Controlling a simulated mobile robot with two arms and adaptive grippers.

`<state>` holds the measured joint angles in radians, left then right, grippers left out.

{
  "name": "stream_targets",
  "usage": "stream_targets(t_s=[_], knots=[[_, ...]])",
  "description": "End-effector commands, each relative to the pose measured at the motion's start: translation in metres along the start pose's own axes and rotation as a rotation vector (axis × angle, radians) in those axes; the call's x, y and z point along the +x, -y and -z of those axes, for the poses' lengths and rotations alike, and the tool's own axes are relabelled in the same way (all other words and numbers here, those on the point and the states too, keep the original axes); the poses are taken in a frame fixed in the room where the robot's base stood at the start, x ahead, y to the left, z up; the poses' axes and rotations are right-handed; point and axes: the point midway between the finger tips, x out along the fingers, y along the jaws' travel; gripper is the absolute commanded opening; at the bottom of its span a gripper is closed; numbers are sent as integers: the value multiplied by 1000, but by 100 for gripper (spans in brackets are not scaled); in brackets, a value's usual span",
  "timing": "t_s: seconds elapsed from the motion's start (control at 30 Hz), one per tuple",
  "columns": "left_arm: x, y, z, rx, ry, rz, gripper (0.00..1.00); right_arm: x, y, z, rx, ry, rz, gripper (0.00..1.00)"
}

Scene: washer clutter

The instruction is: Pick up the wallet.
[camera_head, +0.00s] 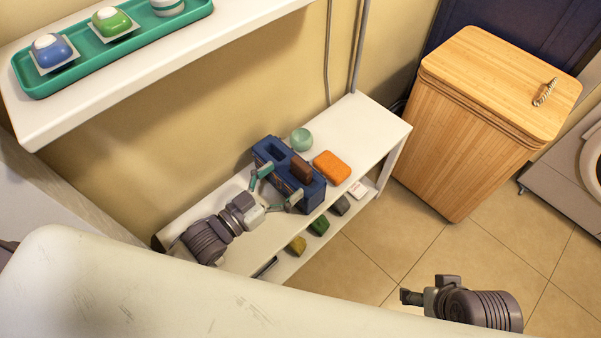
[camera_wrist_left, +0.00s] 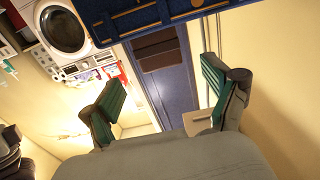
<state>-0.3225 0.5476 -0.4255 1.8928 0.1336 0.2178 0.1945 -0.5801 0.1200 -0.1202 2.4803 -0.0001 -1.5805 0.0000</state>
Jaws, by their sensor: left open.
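The brown wallet (camera_head: 301,168) stands in a slot of a dark blue organizer (camera_head: 270,152) on the white shelf, its top sticking out. In the left wrist view, which looks upside down, the brown piece (camera_wrist_left: 155,52) below the organizer (camera_wrist_left: 150,18) appears to be the wallet. My left gripper (camera_head: 276,188) is open in front of the organizer, its green-padded fingers spread. The wallet's lower part is hidden in the organizer. My right gripper (camera_head: 425,298) is at the lower right, away from the shelf; its jaws are unclear.
An orange block (camera_head: 332,167) and a pale green round object (camera_head: 301,139) stand close by the organizer. Several small items lie on the lower shelf, including a green one (camera_head: 319,225). An upper shelf (camera_head: 150,70) holds a green tray (camera_head: 150,37). A bamboo hamper (camera_head: 470,130) stands right.

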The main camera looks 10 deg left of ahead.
Motion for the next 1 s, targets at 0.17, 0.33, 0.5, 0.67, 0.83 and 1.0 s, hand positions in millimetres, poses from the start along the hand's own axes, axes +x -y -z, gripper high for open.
stream_targets(t_s=[0.17,0.33,0.5,0.67,0.83,1.0], knots=[[13,0,0,0,-1,0,88,2,0,-1,0,0,0,80],[37,0,-1,1,-2,0,88,7,0,-2,0,1,0,80],[57,0,-1,0,1,0,88,9,0,-3,0,1,0,80],[60,0,0,0,1,-1,88,9,0,-3,0,1,0,80],[60,0,0,0,1,0,79,9,0,-3,0,1,0,80],[60,0,0,0,1,0,51,9,0,-3,0,1,0,80]])
